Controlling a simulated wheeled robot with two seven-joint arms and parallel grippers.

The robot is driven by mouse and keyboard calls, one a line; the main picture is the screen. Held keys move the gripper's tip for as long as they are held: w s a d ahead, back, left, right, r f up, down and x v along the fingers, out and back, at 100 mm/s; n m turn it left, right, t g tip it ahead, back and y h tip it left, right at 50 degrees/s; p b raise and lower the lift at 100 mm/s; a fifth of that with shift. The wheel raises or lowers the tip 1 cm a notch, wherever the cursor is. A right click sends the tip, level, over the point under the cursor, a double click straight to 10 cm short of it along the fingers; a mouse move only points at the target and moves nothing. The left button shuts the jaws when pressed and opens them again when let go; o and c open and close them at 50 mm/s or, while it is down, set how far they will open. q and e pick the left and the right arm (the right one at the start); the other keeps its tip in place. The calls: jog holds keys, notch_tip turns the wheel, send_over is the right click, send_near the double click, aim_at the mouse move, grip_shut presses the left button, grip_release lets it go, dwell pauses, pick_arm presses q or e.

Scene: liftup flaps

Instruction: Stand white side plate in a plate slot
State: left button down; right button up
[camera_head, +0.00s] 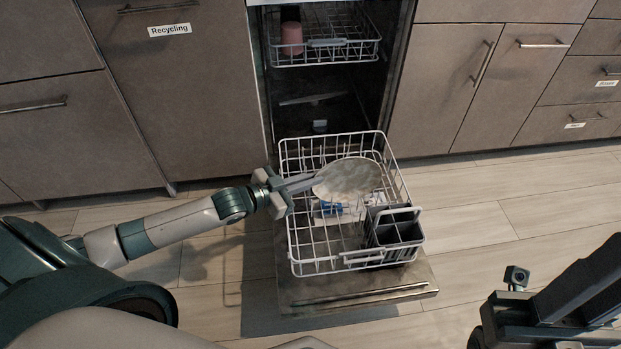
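A pale round plate (348,178) is above the dishwasher's pulled-out lower rack (307,262), tilted, with its face toward the camera. My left gripper (303,184) reaches in from the left and is shut on the plate's left edge. The plate hides part of the rack behind it, so I cannot tell whether its lower edge touches the slots. My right arm shows at the bottom right, away from the rack; its fingertips are not clear.
A dark cutlery basket (397,232) stands in the rack's front right. A small blue item (331,208) shows under the plate. The upper rack (340,50) holds a pink cup (291,38). The open door (355,297) lies low beneath the lower rack. The floor at right is clear.

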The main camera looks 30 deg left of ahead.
pick_arm(q)
jog(key=shift+f+b, duration=0.8)
jog(key=shift+f, duration=0.95)
jog(key=c, duration=1.9)
grip_release()
jog(key=shift+o, duration=0.2)
jog(key=shift+f, duration=0.1)
notch_tip(320, 180, up, 9)
send_over(315, 187)
jog(key=s, duration=0.1)
jog(key=shift+s+a+r+p, duration=0.1)
jog(key=shift+a+r+p, duration=0.1)
jog(key=shift+r+p, duration=0.45)
jog(key=shift+a+r+p, duration=0.2)
jog(key=shift+r+p, duration=0.1)
jog(key=shift+r, duration=0.55)
